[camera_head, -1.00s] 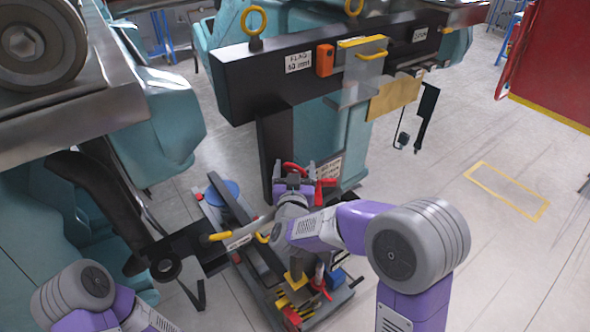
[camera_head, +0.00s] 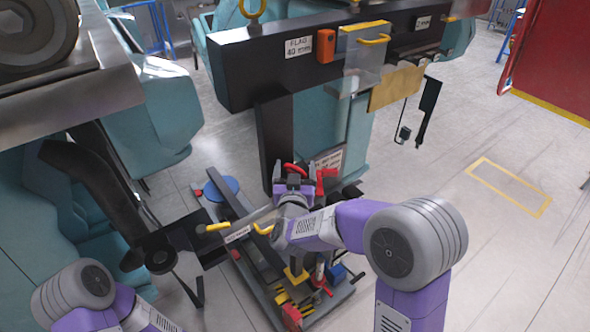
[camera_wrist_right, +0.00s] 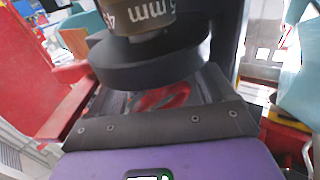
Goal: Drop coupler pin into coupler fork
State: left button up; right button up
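The coupler pin (camera_wrist_right: 150,66) looks like a thick dark cylinder with a broad flange, very close in the right wrist view; upside-down "mm" lettering shows on it. Its red loop handle (camera_wrist_right: 165,96) lies at my right gripper, and red also shows there in the head view (camera_head: 293,168). My right gripper (camera_head: 294,174) appears shut on this handle, in front of the teal-and-black post, though its finger contact is hidden. I cannot make out the coupler fork clearly around the gripper. My left arm enters at lower left, with its gripper out of view.
A black beam (camera_head: 240,84) with a "FLAG 40 mm" sign (camera_head: 299,47) crosses above the right gripper. A low cart (camera_head: 268,300) with coloured parts stands below my right forearm. Floor at right is clear.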

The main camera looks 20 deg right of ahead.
jog(key=shift+o, duration=1.2)
jog(key=shift+s, duration=0.1)
jog(key=shift+s+a, duration=0.3)
jog(key=shift+s, duration=0.05)
jog(key=v, duration=0.6)
jog(key=shift+s+d, duration=0.25)
jog(key=shift+s, duration=0.15)
